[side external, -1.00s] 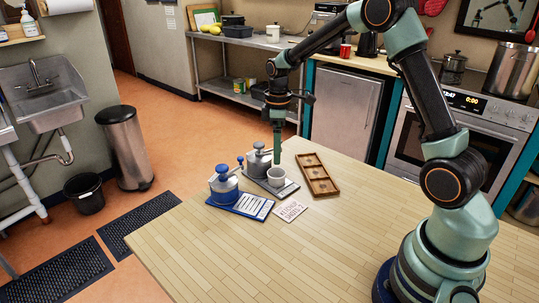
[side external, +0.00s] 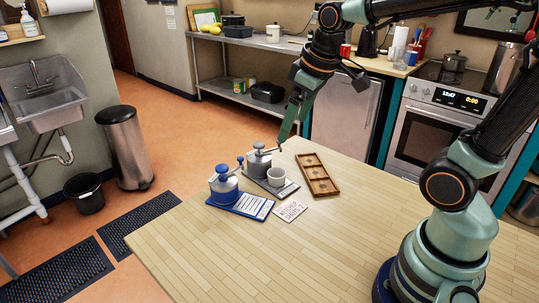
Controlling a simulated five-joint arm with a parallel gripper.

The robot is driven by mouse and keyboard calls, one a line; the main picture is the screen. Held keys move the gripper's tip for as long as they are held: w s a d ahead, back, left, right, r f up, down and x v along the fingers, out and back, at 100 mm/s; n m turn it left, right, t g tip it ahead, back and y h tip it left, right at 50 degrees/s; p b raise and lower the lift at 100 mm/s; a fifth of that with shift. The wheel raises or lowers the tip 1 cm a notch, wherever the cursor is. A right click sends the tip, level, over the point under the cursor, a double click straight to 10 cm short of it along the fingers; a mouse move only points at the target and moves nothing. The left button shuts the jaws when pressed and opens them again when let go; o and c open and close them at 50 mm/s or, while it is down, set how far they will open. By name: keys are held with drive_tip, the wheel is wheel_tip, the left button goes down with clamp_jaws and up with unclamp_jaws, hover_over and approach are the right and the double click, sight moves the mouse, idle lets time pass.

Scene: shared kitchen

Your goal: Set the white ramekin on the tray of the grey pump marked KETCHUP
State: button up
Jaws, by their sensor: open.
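The white ramekin (side external: 276,177) stands upright on the tray (side external: 292,187) of the grey pump (side external: 258,162), on the wooden table. The tray lies toward the front right of the pump body. My gripper (side external: 283,140) is open and empty. In the picture it is above and slightly right of the ramekin, apart from it, close to the grey pump's upper right. A white card (side external: 290,210) lies in front of the grey tray. Its top line appears to read KETCHUP; the rest is too small to read surely.
A blue pump (side external: 224,186) with its blue tray (side external: 258,215) stands left of the grey one. A shallow wooden box (side external: 317,175) with compartments lies to the right. The front of the table (side external: 240,262) is clear.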

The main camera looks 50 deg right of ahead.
drive_tip(key=shift+s+a+f+m+t, duration=0.1)
drive_tip(key=shift+s+a+m+t, duration=0.25)
drive_tip(key=shift+s, duration=0.5)
drive_tip(key=shift+s+a+r+m+t, duration=0.15)
drive_tip(key=shift+s+a+m, duration=0.3)
drive_tip(key=shift+s, duration=0.45)
drive_tip(key=shift+s+a+f+m+t, duration=0.15)
drive_tip(key=shift+s+a+m+t, duration=0.2)
drive_tip(key=shift+s, duration=0.5)
